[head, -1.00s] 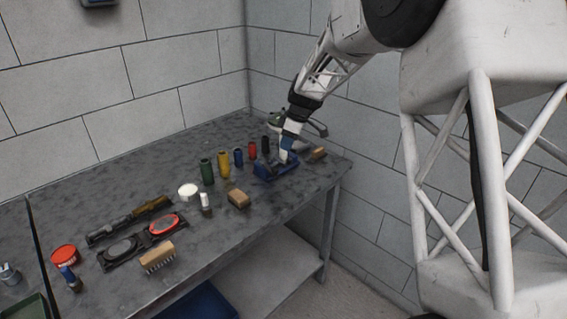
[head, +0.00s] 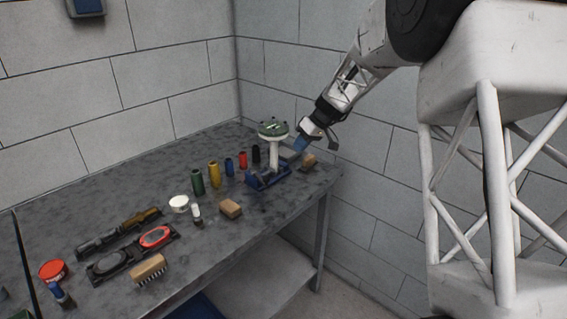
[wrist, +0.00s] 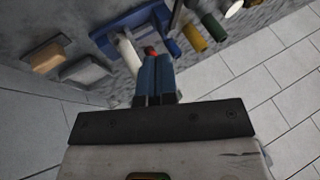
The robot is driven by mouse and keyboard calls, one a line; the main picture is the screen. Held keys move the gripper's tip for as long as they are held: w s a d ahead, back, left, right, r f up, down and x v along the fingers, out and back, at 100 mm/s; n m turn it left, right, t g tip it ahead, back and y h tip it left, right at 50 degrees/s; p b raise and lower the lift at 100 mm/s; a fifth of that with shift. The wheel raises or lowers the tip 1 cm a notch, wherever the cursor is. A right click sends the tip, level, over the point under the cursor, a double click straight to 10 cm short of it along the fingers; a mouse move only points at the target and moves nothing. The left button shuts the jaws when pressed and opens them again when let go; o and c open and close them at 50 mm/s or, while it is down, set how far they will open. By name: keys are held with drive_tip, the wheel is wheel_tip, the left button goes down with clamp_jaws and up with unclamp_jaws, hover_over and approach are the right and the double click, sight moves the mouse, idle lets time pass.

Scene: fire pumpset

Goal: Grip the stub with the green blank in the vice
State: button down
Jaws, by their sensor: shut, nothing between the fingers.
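The stub (head: 274,155) is a white post that stands upright at the blue vice (head: 262,182). The green blank (head: 273,129) is a round disc with dark bolts on top of it. My gripper (head: 299,144) is just to the right of the stub, with its blue fingers below the level of the disc and apart from the post. In the wrist view the fingers (wrist: 155,72) are together and empty. The white post (wrist: 128,55) shows beside them, over the blue vice (wrist: 102,38). I cannot make out the green blank there.
A grey block (wrist: 86,72) and a wooden block (head: 309,161) lie right of the vice. Several coloured cylinders stand to its left, the green one (head: 198,182) farthest. A second wooden block (head: 231,209) and a brush (head: 148,268) lie nearer the front edge. The wall is close behind.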

sight(265, 181)
drive_tip(key=s+a+f, duration=0.2)
drive_tip(key=a+f, duration=0.6)
drive_tip(key=f, duration=0.1)
drive_tip(key=shift+s+a, duration=0.2)
drive_tip(key=shift+a, duration=0.15)
drive_tip(key=shift+s+a+m+t, duration=0.3)
drive_tip(key=shift+s+a+m, duration=0.1)
drive_tip(key=shift+m, duration=0.2)
idle(0.6)
drive_tip(key=s+a+m+t, duration=0.1)
drive_tip(key=a+m, duration=0.1)
drive_tip(key=m, duration=0.1)
drive_tip(key=shift+s+a+t, duration=0.25)
drive_tip(key=shift+s+t, duration=0.15)
drive_tip(key=shift+s+a+m+t+h, duration=0.25)
drive_tip(key=shift+a+m, duration=0.15)
drive_tip(key=shift+a, duration=0.25)
drive_tip(key=shift+s+a+m+t+h, duration=0.15)
drive_tip(key=shift+a+m+h, duration=0.1)
drive_tip(key=shift+a+m, duration=0.25)
drive_tip(key=shift+a, duration=0.1)
